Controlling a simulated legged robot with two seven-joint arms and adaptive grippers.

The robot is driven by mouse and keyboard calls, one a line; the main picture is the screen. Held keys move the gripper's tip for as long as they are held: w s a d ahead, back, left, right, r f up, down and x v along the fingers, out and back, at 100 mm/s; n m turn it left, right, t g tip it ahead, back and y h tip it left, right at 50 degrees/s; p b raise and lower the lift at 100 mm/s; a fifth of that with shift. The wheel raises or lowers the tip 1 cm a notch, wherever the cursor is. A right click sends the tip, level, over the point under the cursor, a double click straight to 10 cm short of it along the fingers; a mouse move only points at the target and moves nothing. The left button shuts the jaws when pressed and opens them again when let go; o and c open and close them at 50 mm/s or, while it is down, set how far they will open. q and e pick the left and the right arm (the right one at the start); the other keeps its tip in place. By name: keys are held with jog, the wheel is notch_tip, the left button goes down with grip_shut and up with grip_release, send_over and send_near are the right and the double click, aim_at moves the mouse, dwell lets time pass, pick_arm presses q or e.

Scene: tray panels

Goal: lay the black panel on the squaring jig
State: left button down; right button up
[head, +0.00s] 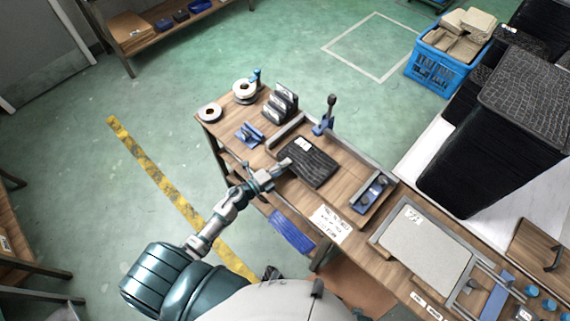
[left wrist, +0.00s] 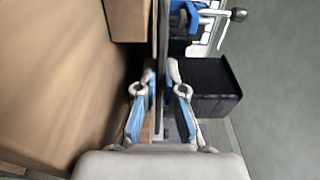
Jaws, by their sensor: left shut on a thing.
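The black panel (head: 316,168) is a dark ribbed rectangle with a small white label, over the wooden bench. My left gripper (head: 287,162) is shut on its near left edge. In the left wrist view, the panel (left wrist: 160,50) shows as a thin edge-on strip between the fingers of the left gripper (left wrist: 160,85). The squaring jig appears to be the grey rails (head: 349,152) around the panel, with an upright clamp (head: 325,117) at the back corner. I cannot tell whether the panel touches the jig's bed. My right gripper is not in view.
Upright dark panels in a rack (head: 281,103), tape rolls (head: 244,89) and a small blue fixture (head: 249,134) stand behind. A framed grey panel (head: 424,244) lies farther right.

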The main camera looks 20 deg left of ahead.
pick_arm(q)
jog(key=shift+s+f+b, duration=0.1)
jog(key=shift+f+b, duration=0.2)
dwell(0.5)
jog(key=shift+s+d+f+b, duration=0.15)
jog(key=shift+s+f+b, duration=0.2)
jog(key=shift+f, duration=0.3)
dwell(0.5)
jog(key=c, duration=1.2)
grip_release()
jog(key=shift+s, duration=0.1)
jog(key=shift+s+a+f, duration=0.1)
jog(key=shift+s+a, duration=0.15)
jog(key=shift+s, duration=0.05)
jog(key=r+v, duration=0.1)
jog(key=v, duration=0.9)
jog(key=shift+a+r, duration=0.2)
jog(key=shift+r, duration=0.1)
